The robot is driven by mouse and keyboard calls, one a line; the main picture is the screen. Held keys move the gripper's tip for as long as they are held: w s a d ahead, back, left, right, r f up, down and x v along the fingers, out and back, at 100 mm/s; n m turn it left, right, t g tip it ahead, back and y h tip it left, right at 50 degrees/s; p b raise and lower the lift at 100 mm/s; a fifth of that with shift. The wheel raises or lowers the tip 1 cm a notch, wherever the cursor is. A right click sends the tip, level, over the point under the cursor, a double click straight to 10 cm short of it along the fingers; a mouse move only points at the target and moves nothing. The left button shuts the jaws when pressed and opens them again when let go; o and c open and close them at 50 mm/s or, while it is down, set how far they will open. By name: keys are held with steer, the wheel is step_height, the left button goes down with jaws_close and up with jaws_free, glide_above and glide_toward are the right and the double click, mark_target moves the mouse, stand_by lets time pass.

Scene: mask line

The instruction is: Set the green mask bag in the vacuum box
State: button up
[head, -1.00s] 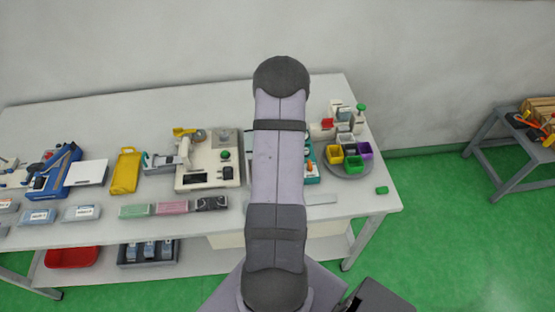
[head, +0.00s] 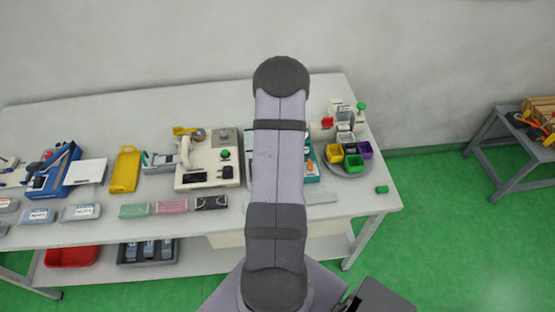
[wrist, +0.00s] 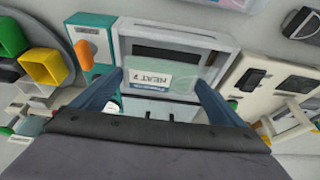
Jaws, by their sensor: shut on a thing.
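In the wrist view my gripper (wrist: 164,92) has its two blue-grey fingers shut on the sides of a pale green, see-through mask bag (wrist: 190,84) with a white and blue label. The vacuum box (wrist: 226,46), a light grey frame with a dark window, lies right behind the bag in this view. I cannot tell whether the bag touches the box or hangs above it. In the head view my own arm hides the gripper, the bag and most of the box.
A teal device (wrist: 82,40) stands beside the box, with a cream machine (head: 208,165) on its other side. Yellow, green and purple bins (head: 352,162) stand on a round tray. Green (head: 135,211), pink (head: 172,206) and black (head: 211,202) packs lie along the table's front edge.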

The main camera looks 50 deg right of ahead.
steer(key=shift+f, duration=0.1)
stand_by(0.7)
steer(key=o, duration=0.7)
steer(key=shift+r, duration=0.25)
steer(key=shift+r+p, duration=0.75)
steer(key=shift+p, duration=0.3)
